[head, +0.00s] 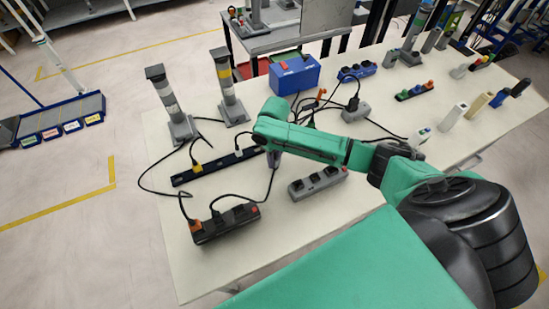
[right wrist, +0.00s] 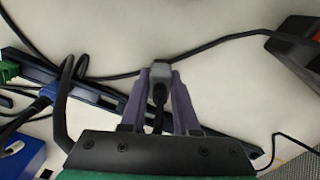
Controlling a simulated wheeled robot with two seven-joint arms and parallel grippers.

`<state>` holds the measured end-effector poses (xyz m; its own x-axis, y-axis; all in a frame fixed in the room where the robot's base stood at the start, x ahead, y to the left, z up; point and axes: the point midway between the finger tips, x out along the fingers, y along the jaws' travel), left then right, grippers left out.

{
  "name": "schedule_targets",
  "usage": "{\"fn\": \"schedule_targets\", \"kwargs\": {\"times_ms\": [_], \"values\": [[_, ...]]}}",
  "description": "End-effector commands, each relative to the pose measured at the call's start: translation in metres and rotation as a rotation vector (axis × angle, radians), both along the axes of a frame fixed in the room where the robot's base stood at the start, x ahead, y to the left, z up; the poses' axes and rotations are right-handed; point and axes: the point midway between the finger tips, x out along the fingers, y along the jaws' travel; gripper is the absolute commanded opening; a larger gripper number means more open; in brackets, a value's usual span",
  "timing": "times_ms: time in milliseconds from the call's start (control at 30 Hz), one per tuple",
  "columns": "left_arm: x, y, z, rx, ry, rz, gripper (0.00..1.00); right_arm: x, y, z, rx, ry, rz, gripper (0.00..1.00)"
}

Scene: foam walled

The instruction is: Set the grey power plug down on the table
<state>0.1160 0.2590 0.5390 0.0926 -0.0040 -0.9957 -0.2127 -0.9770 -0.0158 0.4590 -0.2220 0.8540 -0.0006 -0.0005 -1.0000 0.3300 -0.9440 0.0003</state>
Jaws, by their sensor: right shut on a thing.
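My right gripper (head: 274,160) reaches over the middle of the cream table (head: 215,270), pointing down. In the right wrist view its purple fingers (right wrist: 160,85) are shut on the grey power plug (right wrist: 158,70), with a black cable running back between them. The plug sits at the fingertips over bare table surface. I cannot tell whether it touches the table. In the head view the plug is hidden by the hand. My left gripper is not in view.
A long black power strip (head: 213,164) lies left of the hand, a black strip (head: 225,222) in front, and a grey strip (head: 318,183) to the right. Loose cables cross the table. A blue box (head: 294,75) and two grey posts (head: 228,90) stand behind.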

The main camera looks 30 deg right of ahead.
Motion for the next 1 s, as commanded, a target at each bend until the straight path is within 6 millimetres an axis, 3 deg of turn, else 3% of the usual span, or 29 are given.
{"fn": "schedule_targets", "kwargs": {"times_ms": [100, 133, 200, 567, 667, 1000], "values": [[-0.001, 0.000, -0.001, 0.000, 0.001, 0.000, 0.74, 0.000, 0.000, -0.003, 0.000, 0.001, 0.000, 0.00], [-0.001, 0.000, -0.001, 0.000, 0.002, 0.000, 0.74, 0.000, 0.000, -0.003, 0.000, 0.000, 0.000, 0.41], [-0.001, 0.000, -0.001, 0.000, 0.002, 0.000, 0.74, 0.000, 0.000, -0.003, 0.000, 0.001, 0.000, 0.59], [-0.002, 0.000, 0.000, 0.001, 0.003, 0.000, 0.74, 0.001, 0.000, 0.004, 0.000, -0.001, 0.000, 0.59], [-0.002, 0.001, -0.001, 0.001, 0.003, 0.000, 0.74, 0.001, 0.000, 0.020, 0.000, -0.003, 0.000, 0.59], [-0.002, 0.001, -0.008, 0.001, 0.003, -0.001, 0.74, 0.001, 0.000, 0.106, 0.001, -0.002, -0.001, 0.59]]}}
